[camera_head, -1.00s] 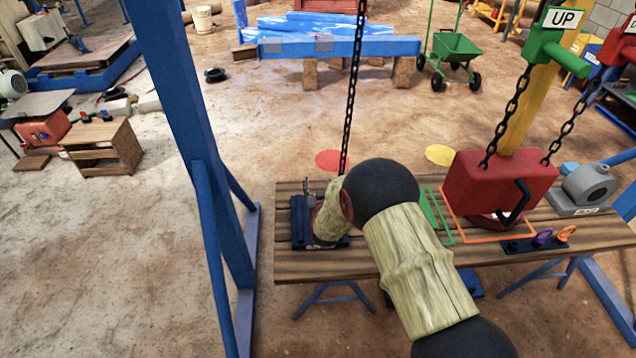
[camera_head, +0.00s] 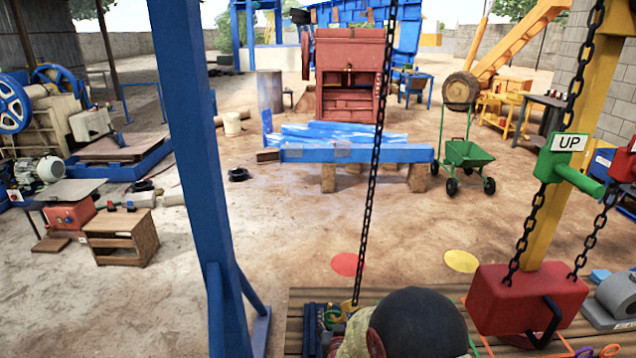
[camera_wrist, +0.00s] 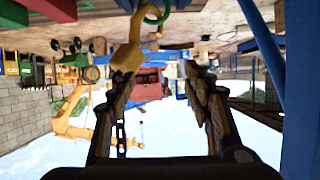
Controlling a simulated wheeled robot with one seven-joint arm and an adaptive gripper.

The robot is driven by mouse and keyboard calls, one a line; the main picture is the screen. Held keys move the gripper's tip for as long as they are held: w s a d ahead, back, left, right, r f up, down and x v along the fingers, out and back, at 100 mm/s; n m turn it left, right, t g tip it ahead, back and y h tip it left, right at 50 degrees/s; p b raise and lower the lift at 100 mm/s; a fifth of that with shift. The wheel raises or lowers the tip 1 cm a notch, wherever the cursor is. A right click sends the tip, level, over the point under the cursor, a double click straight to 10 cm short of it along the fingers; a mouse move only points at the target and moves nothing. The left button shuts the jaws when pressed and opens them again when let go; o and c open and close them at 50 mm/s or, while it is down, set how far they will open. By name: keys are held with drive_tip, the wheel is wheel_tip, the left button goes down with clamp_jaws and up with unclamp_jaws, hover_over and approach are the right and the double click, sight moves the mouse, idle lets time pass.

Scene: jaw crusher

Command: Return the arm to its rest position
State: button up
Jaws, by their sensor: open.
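My arm (camera_head: 415,325) shows at the bottom of the head view as a dark rounded joint and a pale, wood-patterned link, over the plank table (camera_head: 298,300). My gripper is hidden or cropped out there. In the wrist view, which is upside down, my gripper (camera_wrist: 165,72) has its two dark, patterned fingers spread apart with clear space between them. A yellow hook (camera_wrist: 127,58) with a green ring (camera_wrist: 158,15) appears by the left finger; I cannot tell whether they touch. The yellow hook (camera_head: 348,308) also shows at the chain's lower end in the head view.
A chain (camera_head: 372,170) hangs just beyond my arm. A blue post (camera_head: 200,170) stands to the left. A red block (camera_head: 525,300) hangs on chains at right, beside a green "UP" handle (camera_head: 568,165). Open ground lies beyond the table.

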drive_tip(key=s+f+g, duration=0.4)
drive_tip(key=s+f, duration=0.2)
drive_tip(key=f, duration=0.1)
drive_tip(key=s+r+n+g+y, duration=0.15)
drive_tip(key=s+g, duration=0.25)
drive_tip(key=s, duration=0.6)
drive_tip(key=s+d+r, duration=0.4)
drive_tip(key=s+r, duration=0.3)
drive_tip(key=r, duration=0.4)
drive_tip(key=s+d+r+m+h, duration=0.1)
drive_tip(key=s+d+r, duration=0.3)
drive_tip(key=s+r, duration=0.4)
drive_tip(key=s+d+r+p, duration=0.1)
drive_tip(key=s+d+r, duration=0.4)
drive_tip(key=r, duration=1)
drive_tip(key=s, duration=0.3)
drive_tip(key=shift+r+h, duration=0.15)
drive_tip(key=shift+h, duration=0.2)
